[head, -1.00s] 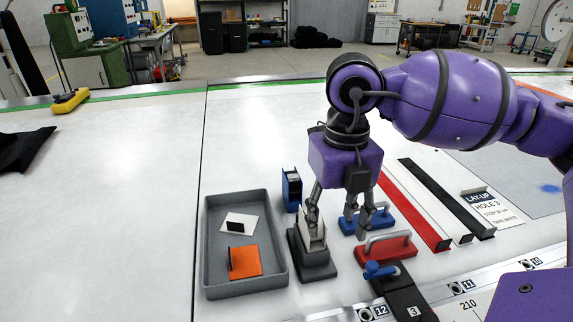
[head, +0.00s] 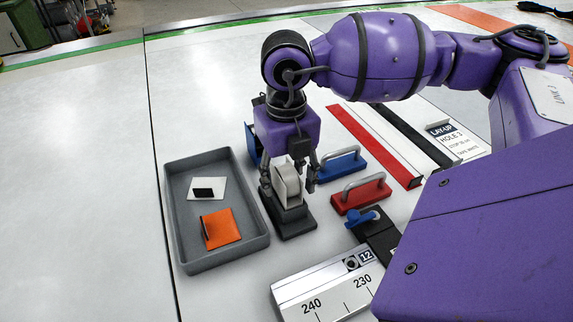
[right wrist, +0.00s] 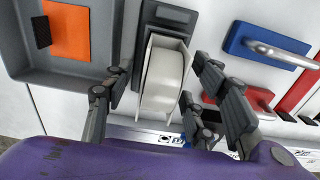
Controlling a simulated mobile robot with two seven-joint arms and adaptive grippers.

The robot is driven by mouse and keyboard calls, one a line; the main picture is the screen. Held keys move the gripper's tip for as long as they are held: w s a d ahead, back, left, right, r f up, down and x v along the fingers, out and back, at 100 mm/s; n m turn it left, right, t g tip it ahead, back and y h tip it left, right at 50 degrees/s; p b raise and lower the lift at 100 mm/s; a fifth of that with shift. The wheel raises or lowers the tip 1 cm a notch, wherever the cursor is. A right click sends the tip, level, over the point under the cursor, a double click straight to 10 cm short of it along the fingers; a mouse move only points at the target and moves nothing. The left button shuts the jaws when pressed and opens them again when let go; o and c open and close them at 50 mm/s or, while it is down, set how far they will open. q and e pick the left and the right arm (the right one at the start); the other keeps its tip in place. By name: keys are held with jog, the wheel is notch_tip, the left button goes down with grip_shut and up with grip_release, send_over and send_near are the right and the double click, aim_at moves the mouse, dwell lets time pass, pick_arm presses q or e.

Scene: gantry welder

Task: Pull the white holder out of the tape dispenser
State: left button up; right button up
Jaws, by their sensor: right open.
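The white holder (head: 286,184) sits upright in the dark grey tape dispenser (head: 291,222), to the right of the grey tray. My right gripper (head: 290,188) is above the dispenser, pointing down, with one finger on each side of the holder. In the right wrist view the white holder (right wrist: 163,80) lies between the open fingers of my right gripper (right wrist: 165,100), and gaps show on both sides. The dispenser's dark body (right wrist: 170,17) shows behind it. My left gripper is not in view.
The grey tray (head: 175,215) holds an orange piece (head: 224,232) and a white piece (head: 217,186) with dark handles. A blue handled block (head: 338,168) and a red one (head: 362,194) stand close on the right. Long red, white and black bars lie behind them.

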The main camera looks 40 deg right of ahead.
jog(key=shift+f, duration=0.15)
grip_shut()
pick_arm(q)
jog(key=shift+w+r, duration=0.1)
